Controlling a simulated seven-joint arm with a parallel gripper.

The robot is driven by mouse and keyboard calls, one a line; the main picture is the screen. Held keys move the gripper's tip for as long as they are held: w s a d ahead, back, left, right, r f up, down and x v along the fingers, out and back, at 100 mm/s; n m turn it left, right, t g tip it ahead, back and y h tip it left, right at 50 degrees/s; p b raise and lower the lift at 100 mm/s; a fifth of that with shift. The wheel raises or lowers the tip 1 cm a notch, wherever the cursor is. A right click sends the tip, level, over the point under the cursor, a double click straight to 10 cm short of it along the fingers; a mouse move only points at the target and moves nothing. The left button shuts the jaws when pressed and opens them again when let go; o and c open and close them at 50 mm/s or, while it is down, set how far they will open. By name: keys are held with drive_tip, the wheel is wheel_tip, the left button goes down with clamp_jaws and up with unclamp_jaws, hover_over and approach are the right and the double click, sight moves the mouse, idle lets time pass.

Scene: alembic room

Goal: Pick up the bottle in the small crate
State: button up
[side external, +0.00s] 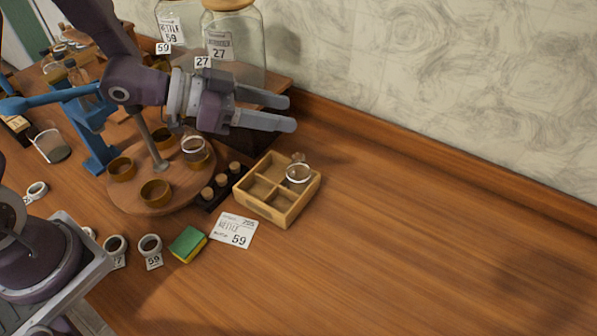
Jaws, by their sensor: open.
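A small wooden crate (278,215) with several compartments stands on the table right of the middle. A clear round glass bottle (298,173) sits in its back right compartment, with its neck pointing up. The other compartments look empty. My gripper (289,112) is open and empty, with its fingers pointing right. In the picture it lies above and slightly left of the bottle, apart from it. How high it is over the table is hard to tell.
Left of the crate are a dark rack with corked vials (214,187) and a round wooden stand (132,203) with amber cups. Large jars (238,45) stand behind. A paper label (233,230) and sponge (188,244) lie in front. The table's right side is clear.

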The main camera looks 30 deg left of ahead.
approach(298, 174)
drive_tip(key=w+d, duration=0.2)
drive_tip(key=w, duration=0.1)
drive_tip(key=w+d, duration=0.1)
drive_tip(key=w, duration=0.1)
drive_tip(key=shift+w+f, duration=0.15)
drive_tip(key=shift+f, duration=0.05)
drive_tip(key=x, duration=0.7)
drive_tip(key=shift+w+r, duration=0.3)
drive_tip(key=shift+r, duration=0.1)
clamp_jaws()
